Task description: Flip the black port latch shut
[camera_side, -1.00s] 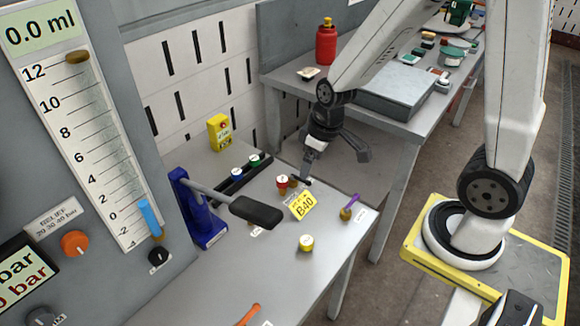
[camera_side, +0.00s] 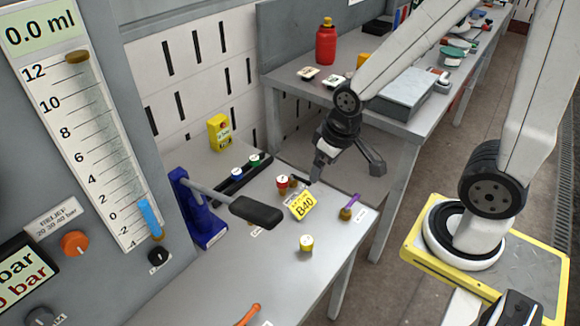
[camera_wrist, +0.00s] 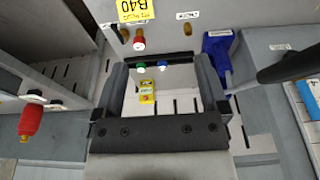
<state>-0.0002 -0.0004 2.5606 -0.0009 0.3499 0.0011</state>
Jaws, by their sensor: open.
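My gripper (camera_side: 345,168) is open and empty, with one finger close to the red-capped fitting (camera_side: 283,181) and the yellow B40 tag (camera_side: 303,206). In the wrist view my gripper (camera_wrist: 162,64) spreads its two dark fingers either side of the blue and green caps. The red-capped fitting (camera_wrist: 139,41) and the B40 tag (camera_wrist: 134,10) show above the fingers there. A small dark brass part (camera_wrist: 125,34) sits beside the red cap. I cannot make out the black port latch for certain, nor whether it is open or shut.
A black rail (camera_side: 227,187) carries blue and green caps. A blue stand (camera_side: 205,228) holds a long black-gripped lever (camera_side: 256,211). A yellow cap (camera_side: 306,243) and a purple-handled valve (camera_side: 350,207) stand on the bench (camera_side: 262,275). A grey box (camera_side: 405,95) is behind on another table.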

